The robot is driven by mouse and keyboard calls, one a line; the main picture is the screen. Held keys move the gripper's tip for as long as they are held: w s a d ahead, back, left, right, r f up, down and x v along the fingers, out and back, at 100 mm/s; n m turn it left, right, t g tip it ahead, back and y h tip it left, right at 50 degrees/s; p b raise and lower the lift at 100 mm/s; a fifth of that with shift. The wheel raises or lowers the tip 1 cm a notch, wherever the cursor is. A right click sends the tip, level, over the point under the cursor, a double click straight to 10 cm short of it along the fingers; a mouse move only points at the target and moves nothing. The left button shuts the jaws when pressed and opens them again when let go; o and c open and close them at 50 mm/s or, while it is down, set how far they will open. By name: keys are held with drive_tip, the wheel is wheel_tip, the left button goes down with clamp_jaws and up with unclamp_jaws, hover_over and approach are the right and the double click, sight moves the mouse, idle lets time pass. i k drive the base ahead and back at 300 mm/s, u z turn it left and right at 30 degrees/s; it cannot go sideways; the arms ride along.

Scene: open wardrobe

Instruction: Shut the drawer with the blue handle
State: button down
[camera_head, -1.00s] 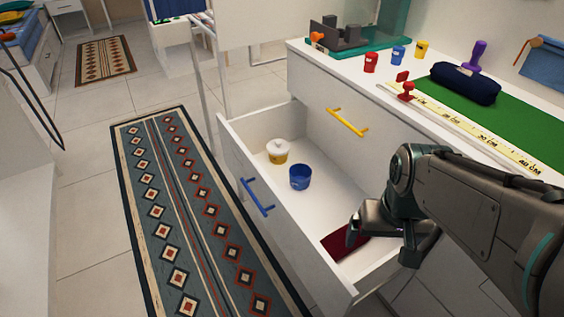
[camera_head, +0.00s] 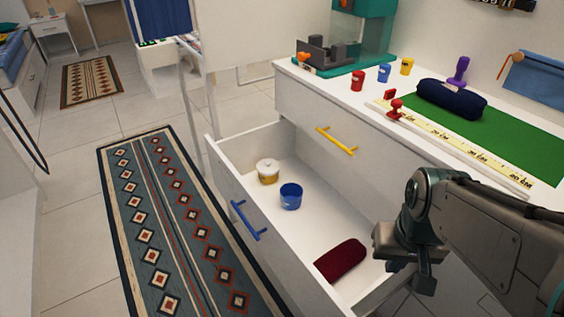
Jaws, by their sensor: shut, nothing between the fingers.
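The white drawer (camera_head: 224,184) with the blue handle (camera_head: 246,221) stands pulled out of the white cabinet, its front facing left. Inside it are a lidded white and yellow jar (camera_head: 268,171), a blue cup (camera_head: 291,196) and a dark red soft item (camera_head: 341,260). My gripper (camera_head: 424,284) is at the drawer's near right side, close to its side wall. Its fingers look closed and hold nothing. I cannot tell whether it touches the drawer wall.
A shut drawer with a yellow handle (camera_head: 336,142) is above. The cabinet top holds several small cups, a navy pouch (camera_head: 452,99), a ruler (camera_head: 455,148) and a green mat (camera_head: 520,135). A patterned rug (camera_head: 175,225) covers the floor left of the drawer; that floor is clear.

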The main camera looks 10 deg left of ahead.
sight(337, 206)
drive_tip(key=z, duration=0.85)
drive_tip(key=k, duration=1.65)
drive_tip(key=u, duration=0.6)
drive_tip(key=i, duration=1.6)
